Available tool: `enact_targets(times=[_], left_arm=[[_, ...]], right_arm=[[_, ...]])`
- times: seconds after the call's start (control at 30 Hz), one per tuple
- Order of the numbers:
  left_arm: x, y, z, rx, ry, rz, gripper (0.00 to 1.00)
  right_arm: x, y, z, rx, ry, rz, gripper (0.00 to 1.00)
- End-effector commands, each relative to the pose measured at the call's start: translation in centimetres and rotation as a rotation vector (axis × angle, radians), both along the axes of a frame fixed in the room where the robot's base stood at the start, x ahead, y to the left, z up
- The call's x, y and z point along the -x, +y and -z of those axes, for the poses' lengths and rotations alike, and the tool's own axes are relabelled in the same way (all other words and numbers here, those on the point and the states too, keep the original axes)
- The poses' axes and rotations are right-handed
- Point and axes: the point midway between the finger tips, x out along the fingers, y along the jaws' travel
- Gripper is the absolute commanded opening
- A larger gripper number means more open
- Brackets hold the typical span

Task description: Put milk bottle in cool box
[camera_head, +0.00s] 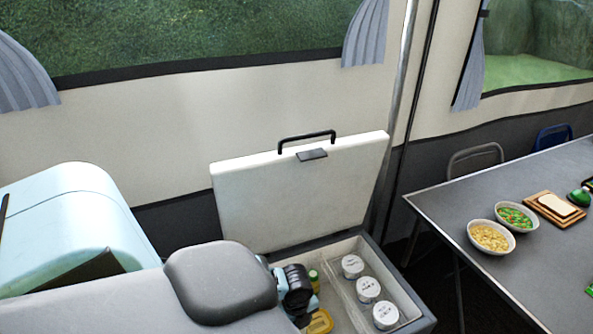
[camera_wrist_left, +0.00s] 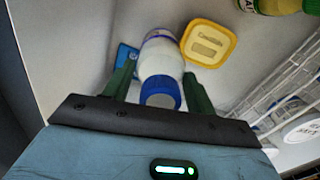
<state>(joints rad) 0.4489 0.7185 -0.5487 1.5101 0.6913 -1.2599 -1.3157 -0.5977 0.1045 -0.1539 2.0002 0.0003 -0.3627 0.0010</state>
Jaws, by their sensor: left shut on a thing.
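The milk bottle (camera_wrist_left: 160,92), white with a blue cap, is between the two fingers of my left gripper (camera_wrist_left: 160,68), which is shut on it. In the left wrist view the bottle points away from me, cap nearest, over the inside of the cool box. I cannot tell whether it touches the floor. The cool box (camera_head: 409,306) is open, its white lid (camera_head: 300,190) standing upright at the back. In the head view my left arm reaches into the box and hides the bottle and fingertips. My right gripper is not in view.
Inside the box are a yellow tub (camera_wrist_left: 208,46), a blue item (camera_wrist_left: 125,58), a green-and-yellow bottle (camera_head: 313,280) and several white-lidded cans (camera_head: 368,289) behind a wire divider (camera_wrist_left: 275,80). A grey table (camera_head: 440,205) with food bowls stands at the right.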

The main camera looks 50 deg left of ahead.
Motion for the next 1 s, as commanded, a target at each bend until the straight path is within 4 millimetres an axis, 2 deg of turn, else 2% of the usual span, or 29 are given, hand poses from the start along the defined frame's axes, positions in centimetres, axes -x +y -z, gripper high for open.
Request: enact_targets(times=[0.03,0.17,0.6,0.63,0.8,1.0], left_arm=[[0.1,-0.1,0.9,0.002,0.003,-0.001,0.00],[0.1,0.0,2.0,0.001,0.002,-0.001,0.00],[0.0,0.0,2.4,0.001,0.000,0.000,0.00],[0.1,0.0,2.5,0.001,0.002,0.000,0.57],[0.1,0.0,2.4,0.001,0.002,0.000,0.78],[0.1,0.0,2.4,0.001,0.002,0.000,0.78]], right_arm=[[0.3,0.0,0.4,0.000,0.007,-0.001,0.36],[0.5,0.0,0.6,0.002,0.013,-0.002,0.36],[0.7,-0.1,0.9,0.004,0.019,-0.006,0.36],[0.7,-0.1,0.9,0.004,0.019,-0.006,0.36],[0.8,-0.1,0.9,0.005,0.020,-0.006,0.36],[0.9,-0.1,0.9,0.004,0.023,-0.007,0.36]])
